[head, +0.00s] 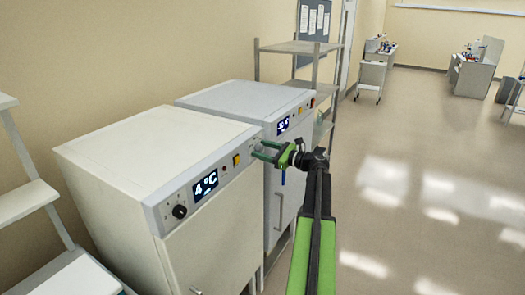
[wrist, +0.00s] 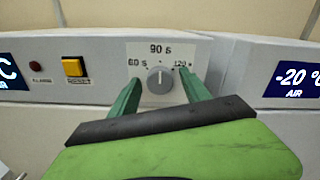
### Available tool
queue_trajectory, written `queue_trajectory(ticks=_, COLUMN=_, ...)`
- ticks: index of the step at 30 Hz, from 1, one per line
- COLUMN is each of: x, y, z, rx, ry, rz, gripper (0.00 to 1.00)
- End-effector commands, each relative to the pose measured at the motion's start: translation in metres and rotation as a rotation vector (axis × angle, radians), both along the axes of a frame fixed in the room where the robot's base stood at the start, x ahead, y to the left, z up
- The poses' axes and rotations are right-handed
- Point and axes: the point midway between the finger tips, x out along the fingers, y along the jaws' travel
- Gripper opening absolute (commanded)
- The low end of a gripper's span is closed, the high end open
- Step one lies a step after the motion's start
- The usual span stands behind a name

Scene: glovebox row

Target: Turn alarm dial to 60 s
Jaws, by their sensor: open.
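The alarm dial (wrist: 160,80) is a small grey round knob on a white plate, marked 60 s at left, 90 s at top and 120 at right. Its light pointer mark seems to point up toward 90 s. My gripper (wrist: 160,92) is open, with one green finger at each side of the dial; I cannot tell whether they touch it. In the head view my gripper (head: 262,149) is at the right end of the near cabinet's (head: 150,160) front panel, and the dial is not clearly visible there.
A yellow button (wrist: 74,66) and a red lamp (wrist: 36,67) sit left of the dial. The near cabinet's display (head: 205,186) reads 4 °C. A second cabinet (head: 240,97) stands just beyond, its display (wrist: 296,77) reading -20 °C. Open floor (head: 400,200) lies to the right.

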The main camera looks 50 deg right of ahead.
Motion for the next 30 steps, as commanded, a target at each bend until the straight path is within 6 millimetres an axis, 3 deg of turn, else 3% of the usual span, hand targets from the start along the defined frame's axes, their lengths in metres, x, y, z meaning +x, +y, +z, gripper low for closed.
queue_trajectory(ticks=6, x=0.0001, y=0.0001, z=0.0000, rx=0.000, ry=0.000, rz=0.000, gripper=0.53)
queue_trajectory(ticks=18, x=0.0002, y=0.0005, z=0.0000, rx=0.000, ry=0.000, rz=0.001, gripper=0.00)
queue_trajectory(ticks=30, x=0.0005, y=0.0008, z=0.0000, rx=-0.054, ry=-0.013, rz=0.001, gripper=0.00)
